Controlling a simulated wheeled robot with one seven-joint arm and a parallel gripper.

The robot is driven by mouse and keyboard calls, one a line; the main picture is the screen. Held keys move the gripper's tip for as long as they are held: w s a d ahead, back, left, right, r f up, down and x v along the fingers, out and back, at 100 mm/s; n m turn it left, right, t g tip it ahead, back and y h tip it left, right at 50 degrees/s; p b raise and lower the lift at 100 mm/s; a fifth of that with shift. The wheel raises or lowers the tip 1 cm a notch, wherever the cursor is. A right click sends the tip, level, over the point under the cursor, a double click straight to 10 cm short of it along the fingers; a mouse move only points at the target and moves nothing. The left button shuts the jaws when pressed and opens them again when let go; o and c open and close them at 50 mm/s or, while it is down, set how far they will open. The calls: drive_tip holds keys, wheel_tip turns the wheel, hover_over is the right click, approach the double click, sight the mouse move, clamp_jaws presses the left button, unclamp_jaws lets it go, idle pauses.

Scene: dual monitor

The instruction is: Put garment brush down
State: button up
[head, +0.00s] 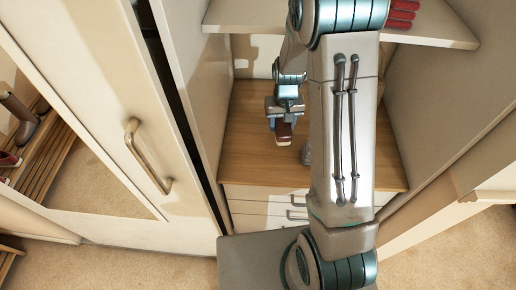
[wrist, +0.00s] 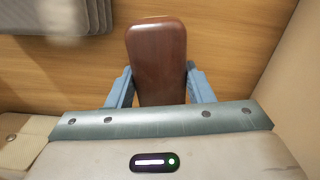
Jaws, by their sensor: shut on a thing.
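The garment brush (head: 283,131) shows as a small brown block at the end of my arm in the head view. In the wrist view the brush (wrist: 157,60) is a reddish-brown, rounded wooden piece pointing away from me. My gripper (head: 284,117) is shut on it, with a blue finger on each side in the wrist view (wrist: 158,88). The brush is over the wooden top (head: 251,125) of a drawer unit inside the wardrobe. I cannot tell whether it touches that surface. Its underside is hidden.
White drawers (head: 262,210) with handles lie below the wooden top. Wardrobe walls close in on both sides, and a shelf (head: 440,25) with red items is above. A grey ribbed thing (wrist: 85,15) lies at the wrist view's upper left.

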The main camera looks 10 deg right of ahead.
sight(290, 132)
drive_tip(key=shift+m, duration=0.8)
drive_tip(key=s+r+b, duration=0.1)
drive_tip(key=b, duration=0.1)
drive_tip(key=s+d+r+b, duration=0.1)
drive_tip(key=b, duration=0.1)
drive_tip(key=s+d+r+b, duration=0.1)
drive_tip(key=b, duration=0.1)
drive_tip(key=shift+r, duration=0.4)
drive_tip(key=shift+s+r+b, duration=0.25)
drive_tip(key=shift+b, duration=0.05)
drive_tip(key=shift+a, duration=0.25)
drive_tip(key=a+f, duration=0.2)
drive_tip(key=a, duration=0.1)
drive_tip(key=a+f+p, duration=0.1)
drive_tip(key=a+f, duration=0.1)
drive_tip(key=a, duration=0.2)
drive_tip(key=w+a+f, duration=0.1)
drive_tip(key=a+f, duration=0.1)
drive_tip(key=a, duration=0.2)
drive_tip(key=shift+w+f+p, duration=0.1)
drive_tip(key=shift+f+p, duration=0.25)
drive_tip(key=shift+f, duration=1.95)
drive_tip(key=shift+f, duration=0.1)
drive_tip(key=o, duration=0.9)
drive_tip(key=shift+o, duration=0.2)
